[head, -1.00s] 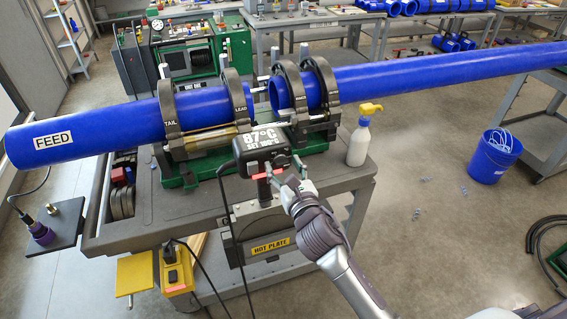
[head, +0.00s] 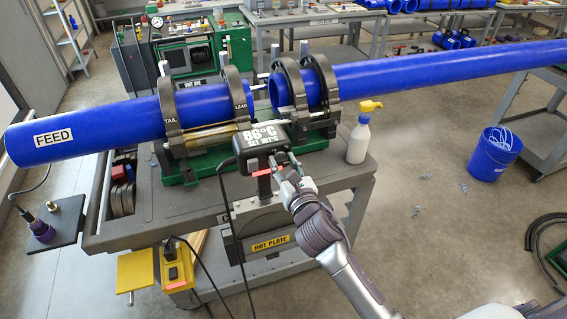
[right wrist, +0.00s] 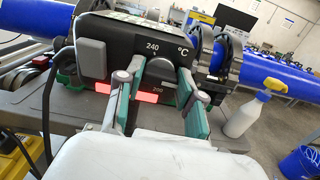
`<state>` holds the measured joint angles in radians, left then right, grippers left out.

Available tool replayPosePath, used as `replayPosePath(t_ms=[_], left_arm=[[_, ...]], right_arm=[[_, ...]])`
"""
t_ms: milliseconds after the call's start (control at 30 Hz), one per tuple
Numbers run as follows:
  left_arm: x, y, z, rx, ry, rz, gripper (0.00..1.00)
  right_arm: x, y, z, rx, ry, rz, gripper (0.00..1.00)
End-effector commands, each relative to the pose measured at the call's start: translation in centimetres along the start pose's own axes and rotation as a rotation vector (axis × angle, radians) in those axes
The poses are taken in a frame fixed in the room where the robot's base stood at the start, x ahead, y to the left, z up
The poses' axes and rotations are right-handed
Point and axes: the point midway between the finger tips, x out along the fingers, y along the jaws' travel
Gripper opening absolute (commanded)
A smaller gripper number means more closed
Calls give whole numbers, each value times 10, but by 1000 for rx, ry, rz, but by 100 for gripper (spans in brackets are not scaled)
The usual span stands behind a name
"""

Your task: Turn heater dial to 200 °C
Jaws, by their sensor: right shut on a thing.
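The heater's black control box (head: 250,150) stands on the front of the cart, above the yellow "HOT PLATE" label (head: 270,243). Its display (head: 263,135) reads 86°C, with a smaller SET line I cannot read surely. My right gripper (head: 284,164) is at the box's right front. My left gripper is out of view.
Blue pipes (head: 90,130) lie in the clamps above the box. A spray bottle (head: 358,140) with a yellow top stands to the right on the cart. A black cable (head: 225,200) hangs left of the hot plate. A blue bucket (head: 493,155) stands on open floor at right.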

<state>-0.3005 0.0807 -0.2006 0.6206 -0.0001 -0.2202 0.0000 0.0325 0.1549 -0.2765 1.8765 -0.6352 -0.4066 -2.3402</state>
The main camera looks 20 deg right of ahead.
Motion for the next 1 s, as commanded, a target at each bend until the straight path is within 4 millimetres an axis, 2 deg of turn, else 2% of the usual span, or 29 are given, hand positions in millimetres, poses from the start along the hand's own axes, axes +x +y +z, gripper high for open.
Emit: replayPosePath(t_ms=[267,1000], left_arm=[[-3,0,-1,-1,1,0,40],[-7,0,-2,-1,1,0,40]], right_arm=[[0,0,1,173,-1,0,2],[0,-2,0,874,-1,-1,2]])
